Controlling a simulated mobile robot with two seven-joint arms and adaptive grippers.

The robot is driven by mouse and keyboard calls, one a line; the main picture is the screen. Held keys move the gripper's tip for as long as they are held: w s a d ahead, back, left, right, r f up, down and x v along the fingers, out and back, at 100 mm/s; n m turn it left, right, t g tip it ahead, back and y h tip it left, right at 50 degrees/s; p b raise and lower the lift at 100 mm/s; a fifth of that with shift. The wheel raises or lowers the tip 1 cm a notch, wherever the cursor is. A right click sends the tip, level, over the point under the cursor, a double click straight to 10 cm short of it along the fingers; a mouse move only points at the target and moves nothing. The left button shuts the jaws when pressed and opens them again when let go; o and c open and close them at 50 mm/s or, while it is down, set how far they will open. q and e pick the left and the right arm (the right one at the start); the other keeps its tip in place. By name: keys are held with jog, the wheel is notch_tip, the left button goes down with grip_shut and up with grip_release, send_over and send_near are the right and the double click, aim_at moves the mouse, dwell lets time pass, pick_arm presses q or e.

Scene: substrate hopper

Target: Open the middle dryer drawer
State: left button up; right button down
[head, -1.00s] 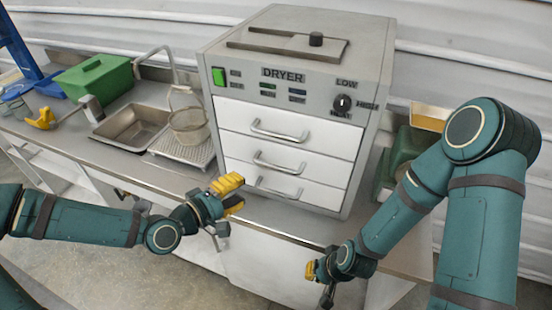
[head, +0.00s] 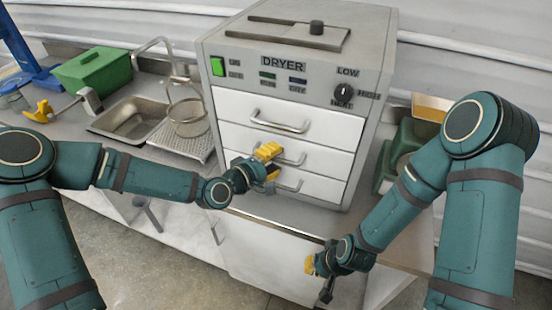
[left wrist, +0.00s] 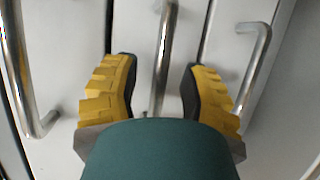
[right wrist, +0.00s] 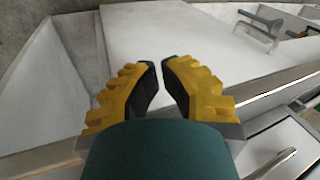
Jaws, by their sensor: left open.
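The grey dryer (head: 300,45) has three white drawers, all closed flush. The middle drawer (head: 335,160) has a metal bar handle (head: 303,159), partly hidden by my left gripper in the head view. My left gripper (head: 271,163) is open at the middle drawer's front. In the left wrist view, the middle handle (left wrist: 164,60) stands between its two yellow fingers, with a gap on both sides. My right gripper (head: 314,277) hangs low at the bench's front edge. In the right wrist view (right wrist: 161,68) its fingertips are close together, with a narrow empty gap.
The top handle (head: 280,126) and bottom handle (head: 289,186) lie close above and below my left gripper. A sink (head: 125,123), a mesh basket (head: 188,118) and a green box (head: 93,74) stand left of the dryer. A green container (head: 405,140) stands at its right.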

pick_arm(q)
jog(key=shift+w+d, duration=0.25)
grip_shut()
jog(key=shift+s+a+f, duration=0.1)
jog(key=shift+s, duration=0.05)
pick_arm(e)
jog(key=shift+s+a, duration=0.1)
jog(key=shift+s, duration=0.05)
